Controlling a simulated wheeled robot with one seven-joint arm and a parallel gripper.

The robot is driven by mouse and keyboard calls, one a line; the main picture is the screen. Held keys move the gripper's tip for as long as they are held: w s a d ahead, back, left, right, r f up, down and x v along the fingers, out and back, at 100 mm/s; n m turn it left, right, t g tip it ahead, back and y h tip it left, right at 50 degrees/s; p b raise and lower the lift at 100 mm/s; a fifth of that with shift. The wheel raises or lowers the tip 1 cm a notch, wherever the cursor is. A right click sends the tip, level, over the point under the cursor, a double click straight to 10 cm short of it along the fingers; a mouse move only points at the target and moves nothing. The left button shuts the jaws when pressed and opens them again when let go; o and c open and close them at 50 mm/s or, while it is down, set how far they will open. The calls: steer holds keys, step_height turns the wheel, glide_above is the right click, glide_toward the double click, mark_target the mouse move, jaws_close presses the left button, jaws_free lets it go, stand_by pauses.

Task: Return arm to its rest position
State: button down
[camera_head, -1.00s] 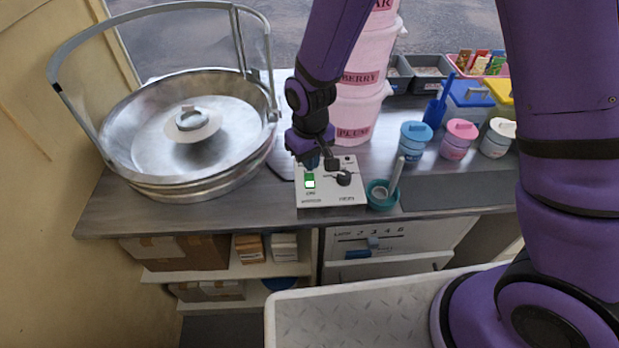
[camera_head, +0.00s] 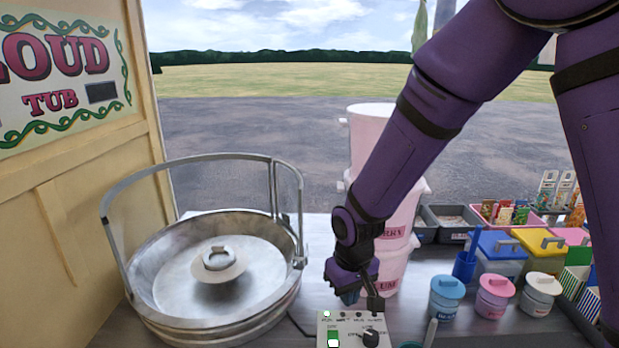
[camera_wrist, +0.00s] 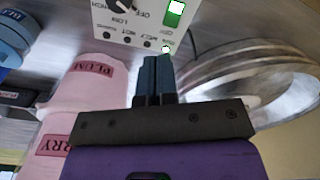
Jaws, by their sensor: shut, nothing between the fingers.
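My purple arm reaches down from the upper right in the head view. My gripper (camera_head: 362,300) hangs just above and behind the control box (camera_head: 352,330), close to the pink tubs. In the wrist view my gripper (camera_wrist: 154,62) has its two dark fingers together with nothing between them. The control box (camera_wrist: 118,38) also shows there, with a green lit switch and a black knob, close beyond the fingertips. I cannot tell whether the fingertips touch it.
A large metal pan (camera_head: 215,275) with a raised hoop stands at the left. Stacked pink tubs (camera_head: 372,140) stand partly behind my arm. Small lidded jars (camera_head: 495,297) and coloured boxes (camera_head: 500,250) fill the right. A yellow wall (camera_head: 75,215) bounds the left side.

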steer(key=s+d+r+m+t, duration=0.1)
steer(key=s+d+r, duration=0.1)
steer(key=d+r, duration=0.55)
steer(key=s+d+r+m+t, duration=0.15)
steer(key=d+r, duration=0.25)
steer(key=r, duration=0.6)
steer(key=s+d+r+m+t, duration=0.1)
steer(key=s+d+r, duration=0.3)
steer(key=s, duration=0.4)
steer(key=s+d+r+m+t, duration=0.1)
steer(key=s+d+r, duration=0.4)
steer(key=s+d, duration=0.1)
steer(key=shift+s+d+r, duration=0.15)
steer(key=shift+s+d, duration=0.1)
steer(key=shift+s, duration=0.65)
